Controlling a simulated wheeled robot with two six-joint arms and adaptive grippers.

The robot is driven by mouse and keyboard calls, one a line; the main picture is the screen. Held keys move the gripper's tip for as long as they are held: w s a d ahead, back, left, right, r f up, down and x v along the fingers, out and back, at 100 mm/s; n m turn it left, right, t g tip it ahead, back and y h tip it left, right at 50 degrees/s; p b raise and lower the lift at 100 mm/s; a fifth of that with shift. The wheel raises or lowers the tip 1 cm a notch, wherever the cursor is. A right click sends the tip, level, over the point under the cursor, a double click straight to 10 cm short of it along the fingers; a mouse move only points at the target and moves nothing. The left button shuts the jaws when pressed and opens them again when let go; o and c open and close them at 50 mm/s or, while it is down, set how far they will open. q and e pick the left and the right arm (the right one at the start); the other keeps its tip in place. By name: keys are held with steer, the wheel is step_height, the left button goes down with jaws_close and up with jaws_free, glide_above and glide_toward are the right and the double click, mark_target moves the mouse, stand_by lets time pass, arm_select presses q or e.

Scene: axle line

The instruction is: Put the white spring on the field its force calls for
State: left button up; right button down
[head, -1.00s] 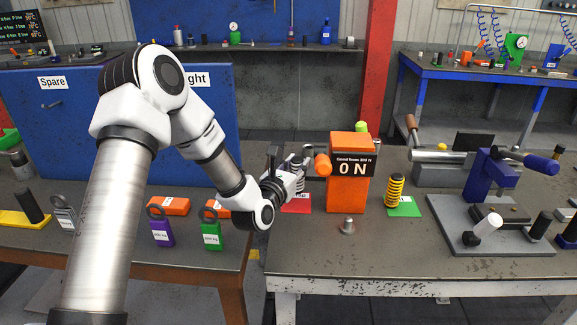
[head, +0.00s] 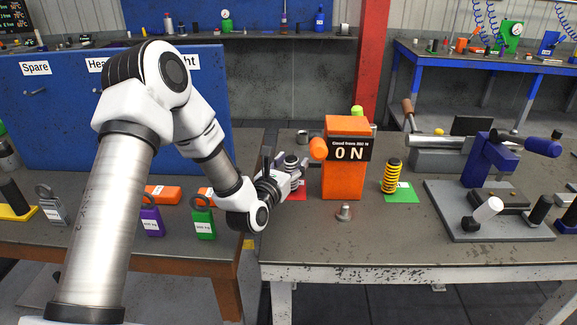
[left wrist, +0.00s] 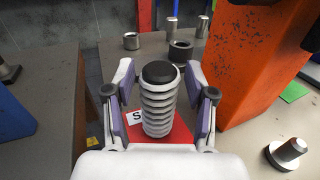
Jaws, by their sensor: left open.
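The white spring (left wrist: 158,105), with a dark top, stands upright between the fingers of my left gripper (left wrist: 157,105) in the left wrist view. The fingers are open, with a gap visible on both sides. The spring stands on the red field (left wrist: 178,133), whose label is mostly hidden. In the head view the spring (head: 292,163) and the left gripper (head: 282,172) show just left of the orange spring tester (head: 344,180), which reads 0 N. A green field (head: 402,197) right of the tester bears a yellow spring (head: 391,176). My right gripper is not in view.
A metal peg (head: 344,212) stands in front of the tester. A blue press (head: 490,170) on a grey plate is at right. Purple (head: 152,221) and green (head: 203,222) weights stand on the left table. The bench front is mostly clear.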

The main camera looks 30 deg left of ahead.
arm_select(q)
steer(key=shift+r+p, duration=0.35)
steer(key=s, duration=0.2)
steer(key=s+b, duration=0.1)
steer(key=s, duration=0.2)
steer(key=s+d+b, duration=0.1)
steer(key=s, duration=0.2)
steer(key=shift+d+f, duration=0.1)
steer(key=shift+f, duration=0.25)
steer(key=s, duration=0.2)
steer(key=s+p, duration=0.1)
steer(key=shift+d+r, duration=0.2)
steer(key=shift+d, duration=0.05)
steer(key=shift+s, duration=0.4)
steer(key=shift+d, duration=0.1)
steer(key=shift+f, duration=0.1)
